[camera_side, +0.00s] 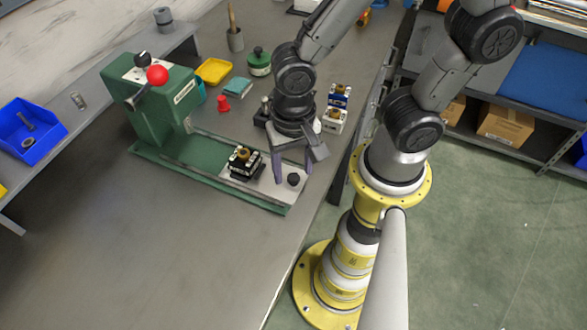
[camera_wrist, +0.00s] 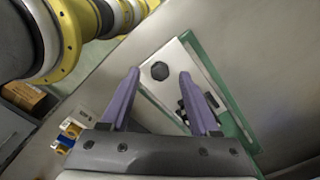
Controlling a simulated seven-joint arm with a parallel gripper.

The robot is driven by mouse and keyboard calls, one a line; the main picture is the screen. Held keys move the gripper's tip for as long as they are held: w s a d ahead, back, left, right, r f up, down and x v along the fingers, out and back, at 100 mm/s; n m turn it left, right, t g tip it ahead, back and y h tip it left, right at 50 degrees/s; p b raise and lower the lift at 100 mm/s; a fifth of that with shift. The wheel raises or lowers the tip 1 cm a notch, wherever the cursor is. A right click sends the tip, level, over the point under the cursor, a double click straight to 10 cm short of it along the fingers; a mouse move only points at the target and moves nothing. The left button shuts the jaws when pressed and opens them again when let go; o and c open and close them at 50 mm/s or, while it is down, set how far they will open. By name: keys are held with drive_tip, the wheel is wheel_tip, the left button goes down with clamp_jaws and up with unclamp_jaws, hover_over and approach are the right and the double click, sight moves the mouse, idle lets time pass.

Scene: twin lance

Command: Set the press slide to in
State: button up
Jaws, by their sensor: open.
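A black fixture with a brass-coloured part (camera_side: 243,162) sits on the plate. A black knob (camera_side: 293,179) stands at the plate's outer end; it also shows in the wrist view (camera_wrist: 160,71). My gripper (camera_side: 292,180) is open, its purple fingers pointing down close to the knob. In the wrist view the knob appears between and beyond the fingertips (camera_wrist: 158,74); contact is not visible.
Behind my gripper stand small blue-and-white boxes (camera_side: 336,108). A red piece (camera_side: 222,104), a yellow tray (camera_side: 214,71) and a green can (camera_side: 259,61) are farther back. A blue bin (camera_side: 30,128) is at left. The front bench top is clear.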

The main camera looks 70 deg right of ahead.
drive_tip(key=shift+f, duration=0.65)
clamp_jaws()
idle(1.0)
